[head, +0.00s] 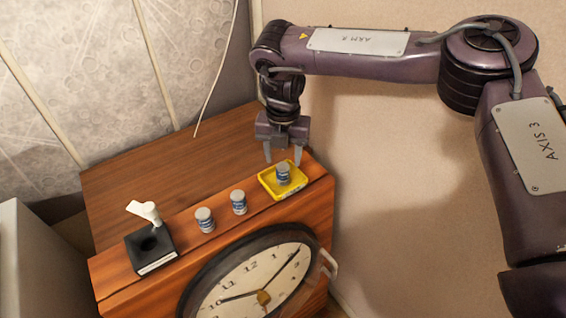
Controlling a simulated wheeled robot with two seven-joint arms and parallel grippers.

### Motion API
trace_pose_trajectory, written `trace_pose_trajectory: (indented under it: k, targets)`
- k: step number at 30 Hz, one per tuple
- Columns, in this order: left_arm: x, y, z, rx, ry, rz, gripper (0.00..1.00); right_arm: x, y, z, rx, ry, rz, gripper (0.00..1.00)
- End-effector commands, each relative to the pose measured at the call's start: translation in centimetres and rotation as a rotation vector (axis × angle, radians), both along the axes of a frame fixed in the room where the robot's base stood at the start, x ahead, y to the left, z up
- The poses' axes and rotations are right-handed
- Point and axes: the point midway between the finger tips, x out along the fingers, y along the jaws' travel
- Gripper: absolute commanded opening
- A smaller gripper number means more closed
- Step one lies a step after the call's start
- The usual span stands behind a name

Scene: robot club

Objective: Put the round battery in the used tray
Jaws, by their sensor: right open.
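A short round battery (283,175), grey on top with a blue and white band, stands upright in the small yellow tray (268,184) near the right end of the cabinet top. Two similar round batteries, one in the middle (239,203) and one further left (205,220), stand upright on the wood. My right gripper (283,161) points down with its fingers apart, just above or behind the battery in the tray. It holds nothing, and I cannot tell whether it touches the battery. The tray's label is too small to read. My left gripper is out of view.
The wooden cabinet (170,165) has a large clock face (258,285) on its front. A black block (152,250) with a round hole and a white lever-like piece (145,212) stands at the left front. The back of the top is clear. A wall rises close on the right.

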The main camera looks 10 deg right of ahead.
Motion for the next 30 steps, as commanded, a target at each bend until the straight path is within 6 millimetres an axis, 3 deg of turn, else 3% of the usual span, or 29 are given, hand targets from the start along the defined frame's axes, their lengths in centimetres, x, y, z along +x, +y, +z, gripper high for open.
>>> trace_pose_trajectory:
  k: [7,12,18,30]
  targets:
    - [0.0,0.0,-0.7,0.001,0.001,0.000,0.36,0.1,0.1,5.7,0.000,-0.005,0.000,0.51]
    - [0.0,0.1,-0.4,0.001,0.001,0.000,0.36,0.1,0.1,8.2,-0.001,-0.004,0.001,0.51]
    - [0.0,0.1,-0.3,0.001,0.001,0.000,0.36,0.0,0.0,9.1,0.001,-0.001,0.000,0.51]
    - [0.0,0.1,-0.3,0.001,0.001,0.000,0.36,0.0,0.0,9.1,0.001,0.000,0.000,0.51]
